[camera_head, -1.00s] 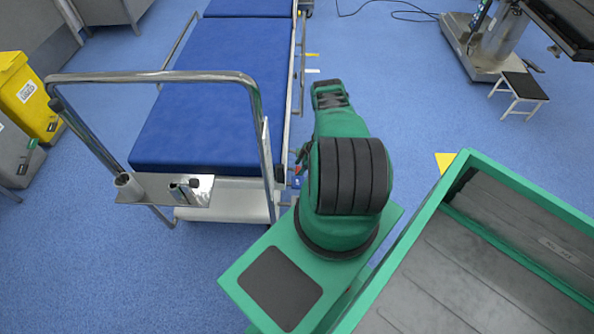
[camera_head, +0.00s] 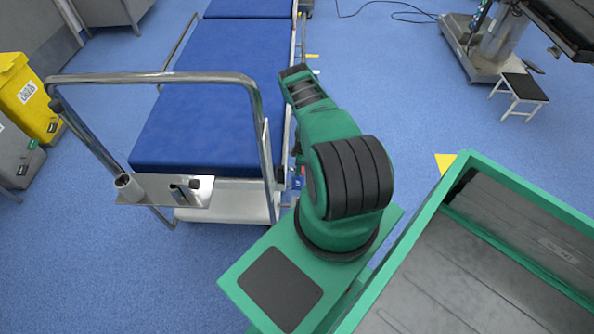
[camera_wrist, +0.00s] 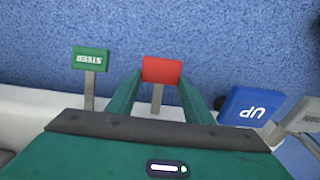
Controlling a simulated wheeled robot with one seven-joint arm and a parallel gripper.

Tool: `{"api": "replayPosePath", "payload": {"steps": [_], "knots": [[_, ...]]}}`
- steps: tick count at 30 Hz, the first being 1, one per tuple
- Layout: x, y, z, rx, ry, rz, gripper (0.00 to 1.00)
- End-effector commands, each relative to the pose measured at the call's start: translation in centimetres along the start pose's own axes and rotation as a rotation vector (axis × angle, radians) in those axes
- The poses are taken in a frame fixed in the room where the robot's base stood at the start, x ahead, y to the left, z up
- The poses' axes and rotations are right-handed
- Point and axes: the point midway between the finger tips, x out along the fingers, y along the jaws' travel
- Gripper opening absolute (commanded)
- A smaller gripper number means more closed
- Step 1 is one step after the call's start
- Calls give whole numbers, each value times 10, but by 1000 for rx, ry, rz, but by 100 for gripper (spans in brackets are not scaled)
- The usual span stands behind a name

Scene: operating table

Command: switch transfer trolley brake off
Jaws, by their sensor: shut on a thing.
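The transfer trolley (camera_head: 225,60) has a blue mattress and a chrome push rail, and stands left of my arm. In the wrist view its red pedal (camera_wrist: 162,69) sits between the two green fingers of my gripper (camera_wrist: 162,78). The fingers are shut on the red pedal, one on each side. A green STEER pedal (camera_wrist: 90,58) is to the left and a blue UP pedal (camera_wrist: 249,106) to the right, both apart from the fingers. In the head view my arm largely hides the gripper and the pedals.
A grey pedal (camera_wrist: 303,115) lies at the right edge of the wrist view. Yellow and grey bins (camera_head: 25,95) stand at the far left. A step stool (camera_head: 523,88) is at the upper right. Blue floor is open between the trolley and the stool.

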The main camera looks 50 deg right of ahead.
Motion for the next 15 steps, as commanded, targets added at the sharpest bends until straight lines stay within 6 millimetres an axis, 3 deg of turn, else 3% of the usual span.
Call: {"api": "replayPosePath", "payload": {"steps": [13,14,15], "knots": [[-2,0,-3,-1,-31,1,6],[-2,0,-3,-1,-31,1,51],[-2,0,-3,-1,-31,1,61]]}}
